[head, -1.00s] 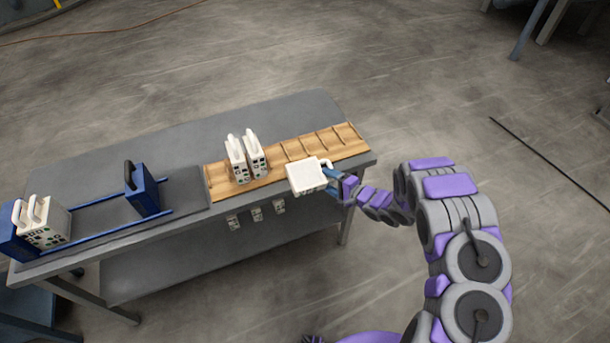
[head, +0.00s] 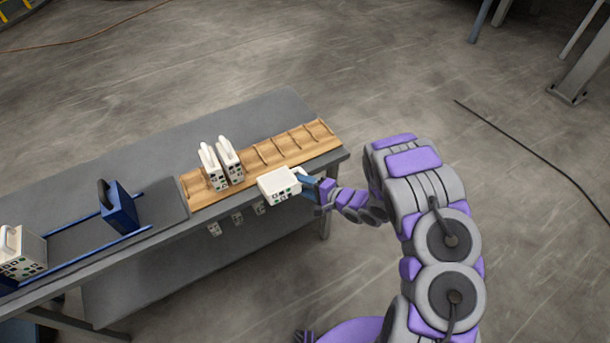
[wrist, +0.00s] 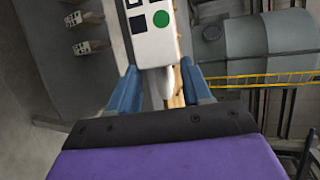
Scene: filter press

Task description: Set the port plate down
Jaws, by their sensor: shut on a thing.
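My gripper (head: 308,186) is shut on a white port plate (head: 279,185), held at the front edge of the table by the wooden rack (head: 285,150). The plate lies tilted nearly flat, with its face of coloured ports toward the front. In the wrist view the plate (wrist: 152,35) rises between the blue fingers (wrist: 155,92), with a green disc and dark squares on it. Two white plates (head: 221,163) stand upright in the rack's left part. The rack's slots to their right are empty. Whether the held plate touches the rack cannot be told.
A blue press with a blue plate (head: 118,208) on rails (head: 90,252) and white plates (head: 18,252) at its far left shares the grey table (head: 150,145). Small port boxes (head: 237,218) hang on the table's front.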

